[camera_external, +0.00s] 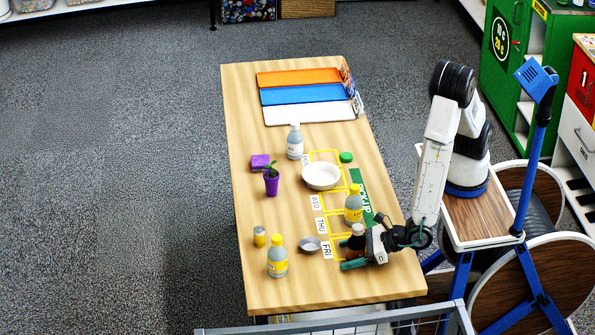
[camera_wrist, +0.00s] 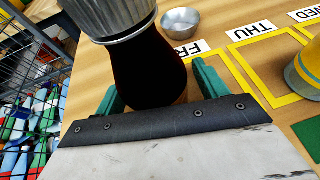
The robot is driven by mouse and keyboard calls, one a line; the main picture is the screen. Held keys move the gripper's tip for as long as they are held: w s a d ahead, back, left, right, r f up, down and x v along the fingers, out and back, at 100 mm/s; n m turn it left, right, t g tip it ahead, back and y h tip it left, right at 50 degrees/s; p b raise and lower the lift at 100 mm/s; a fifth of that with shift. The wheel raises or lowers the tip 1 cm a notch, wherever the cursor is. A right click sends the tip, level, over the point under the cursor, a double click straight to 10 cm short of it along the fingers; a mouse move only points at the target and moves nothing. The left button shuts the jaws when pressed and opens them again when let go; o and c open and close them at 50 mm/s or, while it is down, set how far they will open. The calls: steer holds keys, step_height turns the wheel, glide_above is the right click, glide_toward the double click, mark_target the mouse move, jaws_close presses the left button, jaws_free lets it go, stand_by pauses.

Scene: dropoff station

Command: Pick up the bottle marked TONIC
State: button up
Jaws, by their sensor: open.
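No label can be read as TONIC. A grey bottle with a yellow cap and band (camera_external: 353,204) stands by the green strip; part of it shows at the right edge of the wrist view (camera_wrist: 306,72). A similar yellow-capped bottle (camera_external: 278,258) stands at the near left, and a grey, white-capped bottle (camera_external: 295,143) farther back. My gripper (camera_external: 352,254) is low over the table's near right, its green fingers apart. In the wrist view, a dark container with a ribbed metal part (camera_wrist: 150,75) stands between or just beyond the fingers (camera_wrist: 158,92); contact is unclear.
A small metal bowl (camera_external: 310,244) is left of my gripper; a white bowl (camera_external: 322,185) is farther back. A purple pot (camera_external: 271,184), yellow can (camera_external: 259,236) and green lid (camera_external: 346,157) stand nearby. Coloured trays (camera_external: 300,94) lie at the back. The table's left side (camera_external: 250,120) has free room.

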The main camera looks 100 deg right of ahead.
steer(key=shift+c, duration=0.3)
steer(key=c, duration=1.1)
steer(key=shift+o, duration=0.2)
steer(key=shift+r, duration=0.1)
